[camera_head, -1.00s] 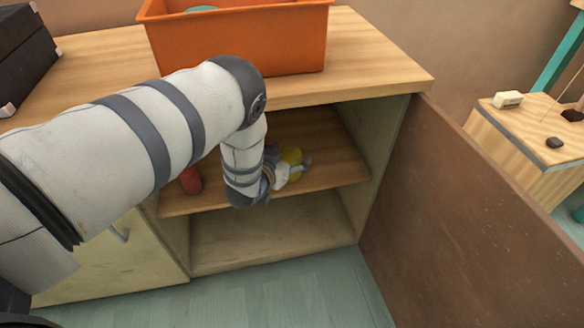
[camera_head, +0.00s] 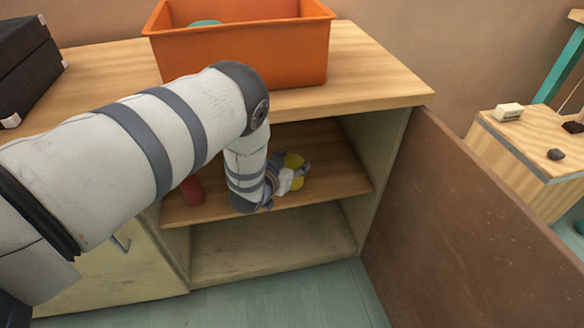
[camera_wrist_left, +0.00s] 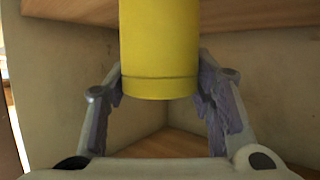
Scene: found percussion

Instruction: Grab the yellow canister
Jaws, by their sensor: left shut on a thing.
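The yellow canister (camera_wrist_left: 160,50) is between the two fingers of my left gripper (camera_wrist_left: 162,88) in the left wrist view, upright in that picture. The left gripper is shut on it, a finger at each side. In the head view the canister (camera_head: 293,160) shows only partly, above the shelf inside the open cabinet. My left gripper (camera_head: 292,177) there reaches in from the left and hides part of it. I cannot tell whether the canister touches the shelf. My right gripper is not in view.
A red can (camera_head: 191,189) stands on the same shelf (camera_head: 335,178), left of my wrist. The open brown door (camera_head: 460,220) bounds the right side. An orange bin (camera_head: 240,55) sits on the cabinet top (camera_head: 375,75). The lower compartment (camera_head: 270,240) is empty.

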